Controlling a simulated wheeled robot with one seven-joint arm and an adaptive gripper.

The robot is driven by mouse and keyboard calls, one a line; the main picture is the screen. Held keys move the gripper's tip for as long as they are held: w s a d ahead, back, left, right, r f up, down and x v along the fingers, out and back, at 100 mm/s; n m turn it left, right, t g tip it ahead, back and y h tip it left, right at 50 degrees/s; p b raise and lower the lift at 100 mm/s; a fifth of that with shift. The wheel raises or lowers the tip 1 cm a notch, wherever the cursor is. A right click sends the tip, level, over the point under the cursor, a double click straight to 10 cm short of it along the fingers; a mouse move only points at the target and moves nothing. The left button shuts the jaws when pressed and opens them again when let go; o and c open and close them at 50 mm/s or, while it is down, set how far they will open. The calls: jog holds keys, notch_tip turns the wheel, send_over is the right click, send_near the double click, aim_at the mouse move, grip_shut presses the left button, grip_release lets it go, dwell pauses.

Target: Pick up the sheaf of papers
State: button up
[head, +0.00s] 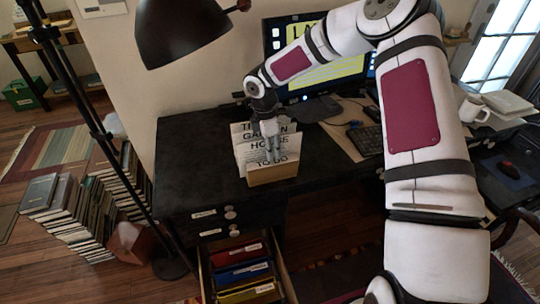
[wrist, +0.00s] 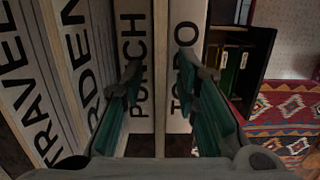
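Upright sheaves of paper stand in a wooden sorter (head: 272,178) on the black desk. White labelled sheets (head: 243,130) show in the head view; in the wrist view they read "TRAVEL", "PUNCH" (wrist: 132,35) and "TO DO" (wrist: 187,45), with another partly covered. I cannot tell which sheaf the task means. My gripper (head: 273,152) points down at the sorter. In the wrist view its two fingers (wrist: 161,68) are spread, one over the "PUNCH" sheet and one over the "TO DO" sheet, with a wooden divider edge between them. Contact is not clear, and nothing shows gripped.
A dark lamp (head: 185,30) hangs at the upper left. A monitor (head: 310,65), keyboard (head: 365,140) and white mug (head: 473,110) stand to the right. An open drawer of coloured folders (head: 243,270) sticks out below. Books (head: 75,215) stand on the floor at left.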

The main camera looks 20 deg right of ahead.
jog(key=shift+f, duration=0.2)
grip_shut()
jog(key=shift+r, duration=0.1)
